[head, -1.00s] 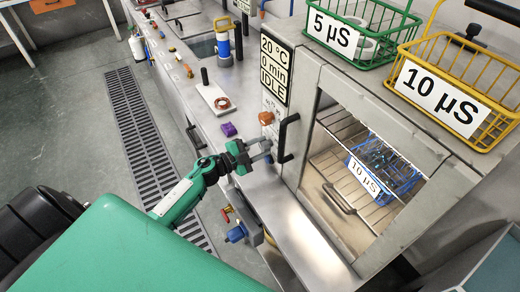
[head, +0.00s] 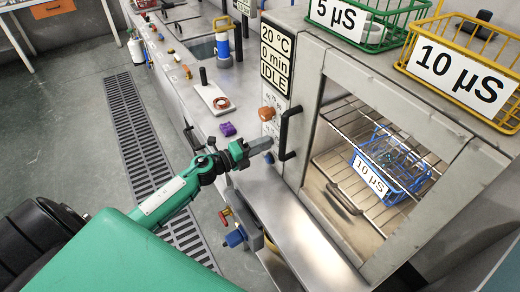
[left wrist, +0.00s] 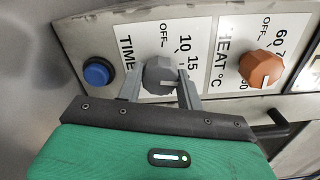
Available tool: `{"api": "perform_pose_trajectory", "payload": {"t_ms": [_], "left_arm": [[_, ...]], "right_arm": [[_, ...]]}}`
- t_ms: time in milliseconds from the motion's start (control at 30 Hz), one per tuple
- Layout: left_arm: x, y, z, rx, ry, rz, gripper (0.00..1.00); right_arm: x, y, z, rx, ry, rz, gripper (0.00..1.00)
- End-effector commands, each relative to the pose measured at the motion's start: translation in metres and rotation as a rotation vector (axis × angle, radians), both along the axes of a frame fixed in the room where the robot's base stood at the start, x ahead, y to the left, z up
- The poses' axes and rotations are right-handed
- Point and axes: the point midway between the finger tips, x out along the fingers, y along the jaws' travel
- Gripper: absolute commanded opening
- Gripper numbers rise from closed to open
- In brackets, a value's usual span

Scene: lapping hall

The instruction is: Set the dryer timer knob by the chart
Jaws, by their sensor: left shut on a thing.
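The grey timer knob (left wrist: 159,75) sits on the dryer's panel under the label TIME, with OFF, 10 and 15 printed around it. My left gripper (left wrist: 160,90) is shut on this knob, one finger on each side. In the head view my left gripper (head: 262,147) reaches the panel and hides the knob. The dryer display (head: 275,58) reads 20 °C, 0 min, IDLE. The orange HEAT knob (left wrist: 261,69) and a blue button (left wrist: 97,73) flank the timer knob. I cannot make out a chart. My right gripper is not in view.
The dryer's black door handle (head: 288,132) stands close beside my left gripper. Inside the dryer is a blue 10 µS basket (head: 405,190). A green 5 µS basket (head: 385,40) and a yellow 10 µS basket (head: 425,30) stand on top. A purple piece (head: 227,129) lies on the bench.

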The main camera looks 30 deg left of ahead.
Motion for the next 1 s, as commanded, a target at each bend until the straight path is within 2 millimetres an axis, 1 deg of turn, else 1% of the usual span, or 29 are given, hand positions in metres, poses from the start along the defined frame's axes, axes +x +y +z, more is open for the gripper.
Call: {"api": "perform_pose_trajectory", "payload": {"t_ms": [33, 333, 400, 633, 800, 1000], "left_arm": [[-0.001, -0.001, -0.005, 0.038, -0.02, -0.004, 0.14], [-0.001, -0.001, -0.004, 0.254, -0.147, -0.002, 0.14], [-0.001, -0.001, -0.004, 0.296, -0.171, -0.003, 0.14], [-0.001, -0.001, -0.004, 0.393, -0.229, -0.004, 0.14], [-0.001, -0.001, -0.003, 0.432, -0.25, -0.003, 0.14], [-0.001, -0.001, -0.003, 0.446, -0.259, -0.003, 0.14]], "right_arm": [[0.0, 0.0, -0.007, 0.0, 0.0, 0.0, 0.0], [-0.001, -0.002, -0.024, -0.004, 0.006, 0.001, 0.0], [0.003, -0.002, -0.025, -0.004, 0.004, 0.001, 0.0], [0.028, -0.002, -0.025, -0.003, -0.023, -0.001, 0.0], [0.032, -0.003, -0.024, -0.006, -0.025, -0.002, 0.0], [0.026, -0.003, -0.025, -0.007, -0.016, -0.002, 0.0]]}}
